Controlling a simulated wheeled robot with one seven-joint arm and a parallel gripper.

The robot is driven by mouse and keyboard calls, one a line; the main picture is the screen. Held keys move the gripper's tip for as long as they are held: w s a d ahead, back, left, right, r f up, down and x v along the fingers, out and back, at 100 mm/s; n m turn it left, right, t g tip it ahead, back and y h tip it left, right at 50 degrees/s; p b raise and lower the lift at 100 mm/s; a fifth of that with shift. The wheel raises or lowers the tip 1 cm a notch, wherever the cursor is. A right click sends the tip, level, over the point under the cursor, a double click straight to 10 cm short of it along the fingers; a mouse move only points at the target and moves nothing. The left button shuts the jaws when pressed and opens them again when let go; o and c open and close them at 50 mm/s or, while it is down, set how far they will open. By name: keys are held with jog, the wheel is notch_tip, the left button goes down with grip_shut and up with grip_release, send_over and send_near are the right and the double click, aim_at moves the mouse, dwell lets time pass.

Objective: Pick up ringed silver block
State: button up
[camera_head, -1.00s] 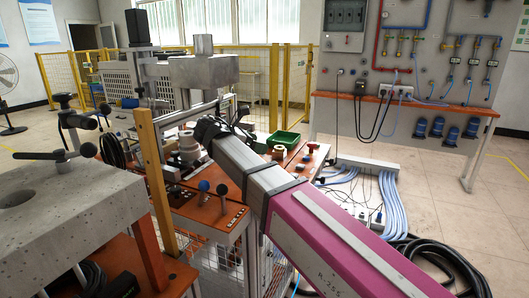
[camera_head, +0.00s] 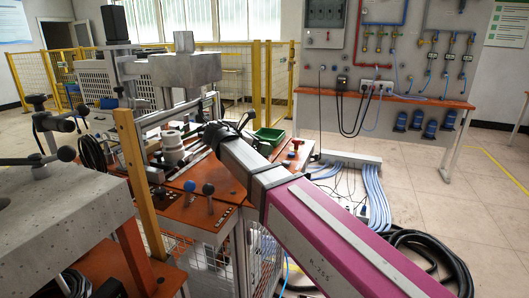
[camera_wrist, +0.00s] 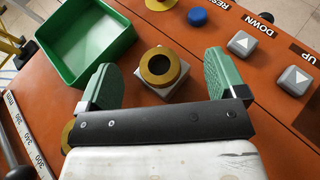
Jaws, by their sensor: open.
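The ringed silver block (camera_wrist: 178,93) sits on the orange tabletop in the wrist view, a pale square block with a brass ring (camera_wrist: 161,68) on top of it. My gripper (camera_wrist: 161,62) is open, with one green-padded finger to the left of the block and one to the right. In the picture the block lies between the fingers, with visible gaps on both sides. The height of the fingertips over the table is hard to tell. In the head view my arm hides the gripper, and I cannot make out the block.
A green bin (camera_wrist: 88,42) stands just left of the block, close to the left finger; it also shows in the head view (camera_head: 269,135). A blue button (camera_wrist: 197,16) and grey UP and DOWN buttons (camera_wrist: 243,43) lie to the right. A ruler (camera_wrist: 22,135) runs along the left.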

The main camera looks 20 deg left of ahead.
jog(key=shift+x, duration=0.95)
jog(key=c, duration=1)
